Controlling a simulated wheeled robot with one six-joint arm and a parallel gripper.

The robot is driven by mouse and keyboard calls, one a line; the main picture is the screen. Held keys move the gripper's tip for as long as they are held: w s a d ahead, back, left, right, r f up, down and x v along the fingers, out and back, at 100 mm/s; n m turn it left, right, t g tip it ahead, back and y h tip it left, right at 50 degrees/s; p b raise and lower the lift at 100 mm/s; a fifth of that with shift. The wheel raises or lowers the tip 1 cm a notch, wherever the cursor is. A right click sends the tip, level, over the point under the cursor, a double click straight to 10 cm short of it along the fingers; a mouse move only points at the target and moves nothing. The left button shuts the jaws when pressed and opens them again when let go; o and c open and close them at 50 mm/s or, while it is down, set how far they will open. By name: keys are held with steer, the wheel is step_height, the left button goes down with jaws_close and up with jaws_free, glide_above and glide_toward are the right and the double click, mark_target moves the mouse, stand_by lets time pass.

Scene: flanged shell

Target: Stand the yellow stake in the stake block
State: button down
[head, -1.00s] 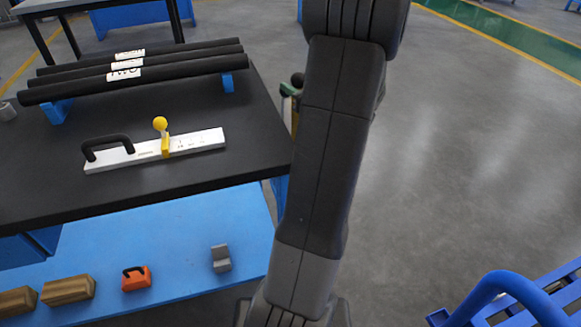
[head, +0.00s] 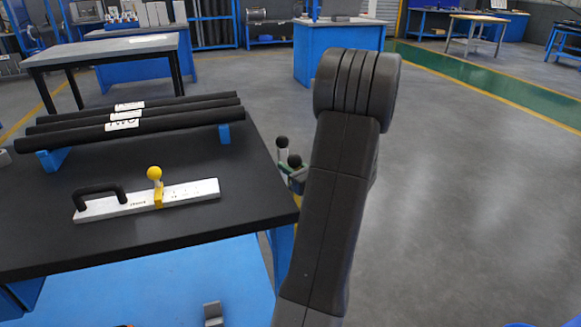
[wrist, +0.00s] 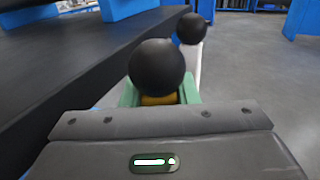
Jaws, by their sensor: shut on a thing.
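The yellow stake shows in the wrist view as a black ball top (wrist: 157,67) with a sliver of yellow (wrist: 159,99) under it. My gripper (wrist: 159,95) has its green fingers shut on it just below the ball. Its lower part is hidden by the gripper body. A white stake (wrist: 190,58) with a black ball top stands just beyond it; it also shows in the head view (head: 282,151). In the head view my gripper and the held stake's ball (head: 295,160) are partly hidden behind my arm. I cannot make out the stake block.
A black-topped table (head: 150,240) stands left of my gripper. It carries black bars (head: 80,137) on blue supports and a white plate (head: 192,191) with a black handle and a yellow knob. A blue lower shelf (head: 180,275) lies beneath. Open grey floor (head: 470,200) lies to the right.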

steer(key=c, duration=1.1)
jaws_free()
steer(key=shift+f, duration=0.1)
steer(key=p+v, duration=0.1)
steer(key=v, duration=1.1)
steer(key=shift+p, duration=0.3)
steer(key=x, duration=0.4)
steer(key=r+x, duration=0.1)
steer(key=x, duration=0.3)
steer(key=r+x, duration=0.1)
steer(key=x, duration=0.3)
steer(key=shift+r+b, duration=0.15)
steer(key=shift+b, duration=0.2)
steer(key=shift+r, duration=0.4)
